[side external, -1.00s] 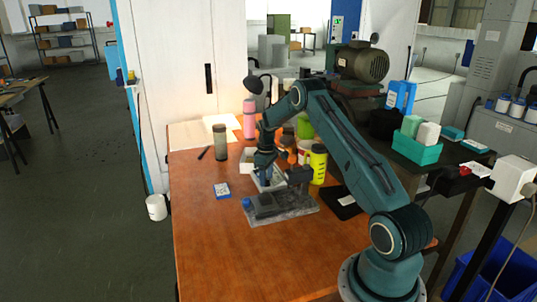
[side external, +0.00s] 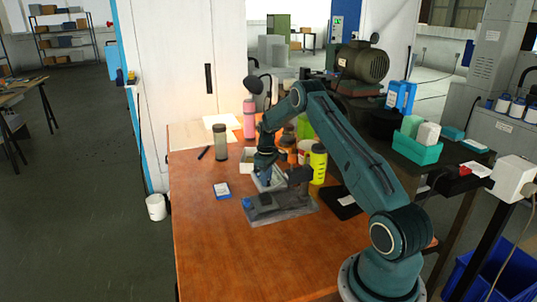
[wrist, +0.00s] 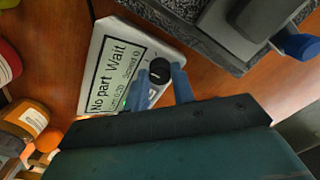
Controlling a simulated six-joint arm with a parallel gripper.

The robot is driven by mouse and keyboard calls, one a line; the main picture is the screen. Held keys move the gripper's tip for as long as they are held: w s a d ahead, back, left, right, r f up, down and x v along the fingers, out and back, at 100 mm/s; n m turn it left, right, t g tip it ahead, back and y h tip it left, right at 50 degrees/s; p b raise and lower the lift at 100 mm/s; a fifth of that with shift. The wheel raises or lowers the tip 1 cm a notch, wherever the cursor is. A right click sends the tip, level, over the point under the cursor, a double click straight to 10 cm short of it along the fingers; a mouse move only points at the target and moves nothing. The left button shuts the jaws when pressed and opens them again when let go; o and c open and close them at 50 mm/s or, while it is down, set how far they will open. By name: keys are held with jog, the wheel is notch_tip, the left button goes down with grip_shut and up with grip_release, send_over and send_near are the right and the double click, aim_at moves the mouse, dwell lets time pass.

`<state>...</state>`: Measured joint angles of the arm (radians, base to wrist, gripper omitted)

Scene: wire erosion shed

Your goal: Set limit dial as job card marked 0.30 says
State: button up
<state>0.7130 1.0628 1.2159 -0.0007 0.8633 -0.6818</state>
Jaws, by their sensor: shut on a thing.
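A white display box (wrist: 105,62) lies on the table in the wrist view. Its screen (wrist: 124,62) reads "No part Wait", with smaller lines below too small to read surely. A black dial knob (wrist: 159,66) with a pale pointer mark is on the box's face beside the screen. My gripper (wrist: 161,82) is shut on the knob, one blue finger on each side. In the side view my gripper (side external: 264,168) is low over the box (side external: 277,182) and partly hides it.
A grey stone-based stand (side external: 282,207) stands close in front of the box; its base (wrist: 190,28) also borders the wrist view. A yellow bottle (side external: 318,165), a pink bottle (side external: 249,120) and a grey-brown tumbler (side external: 220,142) stand around. The table's front left (side external: 215,250) is clear.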

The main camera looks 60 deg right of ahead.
jog(key=m, duration=0.8)
jog(key=shift+m, duration=0.3)
dwell(0.4)
jog(key=o, duration=1)
jog(key=shift+r, duration=0.1)
